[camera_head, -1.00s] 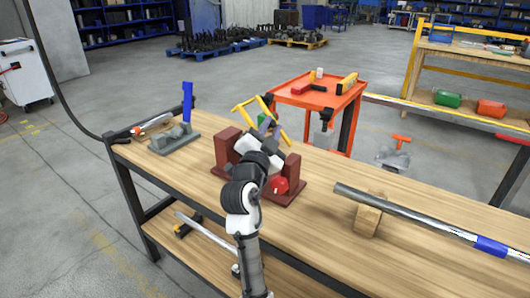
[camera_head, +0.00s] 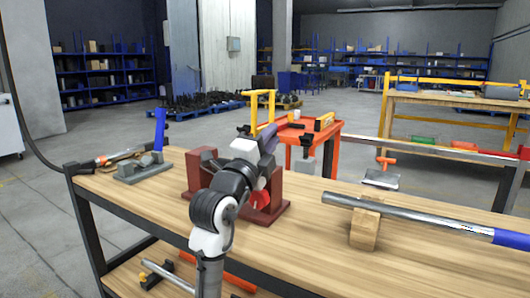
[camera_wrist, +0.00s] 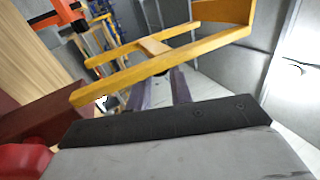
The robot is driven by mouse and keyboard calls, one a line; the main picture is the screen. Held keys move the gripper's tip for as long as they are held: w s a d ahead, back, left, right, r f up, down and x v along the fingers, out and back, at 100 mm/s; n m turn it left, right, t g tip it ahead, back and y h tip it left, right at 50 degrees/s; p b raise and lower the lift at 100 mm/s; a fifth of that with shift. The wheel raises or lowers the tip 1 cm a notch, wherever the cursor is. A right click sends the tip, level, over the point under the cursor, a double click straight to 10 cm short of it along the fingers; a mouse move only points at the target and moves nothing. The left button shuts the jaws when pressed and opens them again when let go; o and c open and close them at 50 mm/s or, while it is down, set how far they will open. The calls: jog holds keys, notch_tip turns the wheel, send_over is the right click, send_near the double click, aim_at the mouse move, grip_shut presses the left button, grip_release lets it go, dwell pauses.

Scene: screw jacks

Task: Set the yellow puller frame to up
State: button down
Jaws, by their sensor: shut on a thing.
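The yellow puller frame (camera_head: 254,112) stands about upright above the dark red stand in the head view, its crossbar on top. In the wrist view the yellow frame (camera_wrist: 150,72) crosses the upper middle, with two long bars and a short bar between them. My gripper (camera_wrist: 166,88) is shut on a bar of the frame, its purple-grey fingers meeting the bar nearest the camera. In the head view my gripper (camera_head: 268,138) is at the frame's lower part, and my wrist hides the frame's base. The dark red stand (camera_head: 203,170) has two posts and a red knob (camera_head: 262,196).
A grey fixture with a blue lever (camera_head: 159,130) stands at the left of the wooden bench. A metal bar (camera_head: 400,211) rests on a wooden block (camera_head: 365,228) at the right. An orange cart (camera_head: 332,135) stands behind the bench. The bench between stand and block is clear.

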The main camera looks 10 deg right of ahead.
jog(key=shift+s+d+f+m+b, duration=0.1)
jog(key=shift+d+m+b, duration=0.2)
jog(key=shift+m, duration=0.2)
jog(key=c, duration=1.3)
grip_release()
jog(key=shift+o, duration=0.2)
jog(key=shift+a, duration=0.1)
jog(key=v, duration=1.3)
jog(key=shift+s+a+b, duration=0.25)
jog(key=shift+a+b, duration=0.05)
jog(key=shift+b, duration=0.05)
jog(key=shift+f, duration=0.1)
